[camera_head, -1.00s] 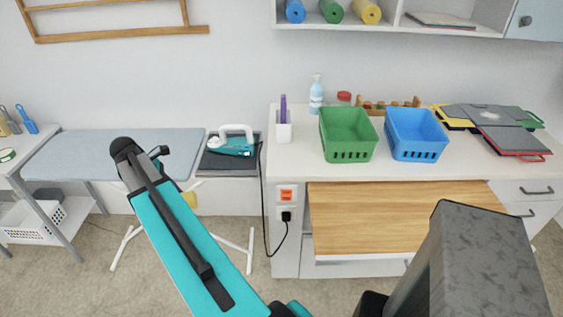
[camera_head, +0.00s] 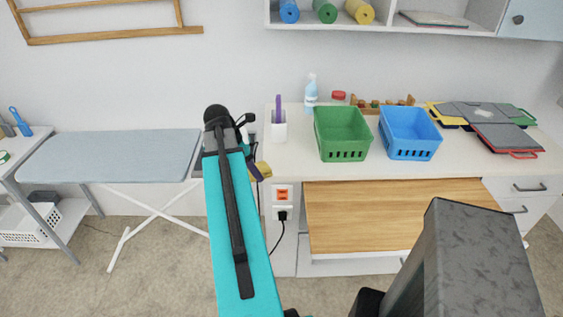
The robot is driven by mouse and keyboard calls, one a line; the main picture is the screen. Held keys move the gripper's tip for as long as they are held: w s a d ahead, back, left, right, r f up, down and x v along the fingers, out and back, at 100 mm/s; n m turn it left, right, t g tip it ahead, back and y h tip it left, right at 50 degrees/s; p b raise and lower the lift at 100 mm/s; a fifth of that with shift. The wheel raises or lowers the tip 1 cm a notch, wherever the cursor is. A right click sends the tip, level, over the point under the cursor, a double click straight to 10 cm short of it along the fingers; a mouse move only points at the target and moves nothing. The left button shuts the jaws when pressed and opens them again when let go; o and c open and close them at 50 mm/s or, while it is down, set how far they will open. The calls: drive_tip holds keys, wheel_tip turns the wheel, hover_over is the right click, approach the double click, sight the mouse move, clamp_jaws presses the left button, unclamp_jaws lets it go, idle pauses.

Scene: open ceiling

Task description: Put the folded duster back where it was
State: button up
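A small yellow folded cloth, which looks like the duster (camera_head: 261,170), shows just right of my turquoise arm, in front of the left end of the white counter. My gripper (camera_head: 255,167) is mostly hidden behind the arm's end. Only dark parts of it show beside the cloth. The cloth has travelled with the arm, so the gripper appears shut on it; the fingertips themselves are not clear.
The ironing board (camera_head: 110,155) is at left, and my arm hides the iron. On the counter (camera_head: 290,165) stand a white cup (camera_head: 278,128), a bottle (camera_head: 311,93), a green basket (camera_head: 342,133) and a blue basket (camera_head: 409,134). The counter's front left strip is clear.

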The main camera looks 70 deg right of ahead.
drive_tip(key=s+d+r, duration=0.1)
drive_tip(key=s+d, duration=0.2)
drive_tip(key=s, duration=0.7)
drive_tip(key=s+d+r, duration=0.2)
drive_tip(key=s+d, duration=0.1)
drive_tip(key=s, duration=0.7)
drive_tip(key=shift+r, duration=0.3)
drive_tip(key=shift+p, duration=0.3)
drive_tip(key=p, duration=0.5)
hover_over(283, 161)
drive_tip(key=a, duration=0.1)
drive_tip(key=shift+s+f, duration=0.1)
drive_tip(key=shift+f, duration=0.45)
drive_tip(key=shift+w+d+f, duration=0.15)
drive_tip(key=shift+w, duration=0.45)
drive_tip(key=shift+f, duration=0.2)
drive_tip(key=shift+f+p, duration=0.8)
drive_tip(key=shift+f, duration=0.8)
drive_tip(key=shift+f, duration=0.15)
